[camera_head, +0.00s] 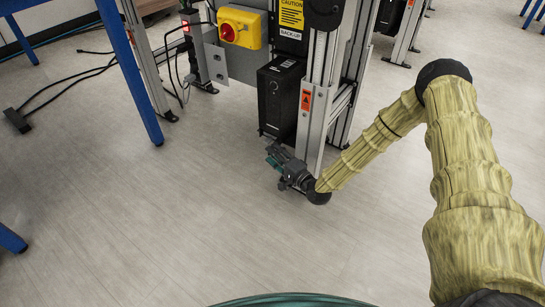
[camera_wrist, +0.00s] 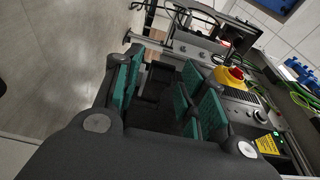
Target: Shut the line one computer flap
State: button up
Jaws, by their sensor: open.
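The line computer (camera_head: 280,98) is a black upright box on the conveyor frame, below the yellow caution sign. I cannot make out its flap or whether it stands open. My gripper (camera_head: 273,156) is low in front of the computer's lower part, at the foot of the metal post. In the head view it looks close to the box; I cannot tell whether it touches. In the wrist view my gripper (camera_wrist: 165,95) has its green-padded fingers spread apart. Dark shapes show between them, too dim to name. Nothing is clearly held.
A yellow switch box with a red knob (camera_head: 240,28) is left of the computer. The aluminium post (camera_head: 316,105) stands right beside it. A blue table leg (camera_head: 130,70) stands at left, with black cables (camera_head: 70,85) on the floor. The front floor is clear.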

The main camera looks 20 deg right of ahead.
jog(key=shift+w+a, duration=0.25)
jog(key=shift+w, duration=0.35)
jog(key=shift+c, duration=0.5)
grip_shut()
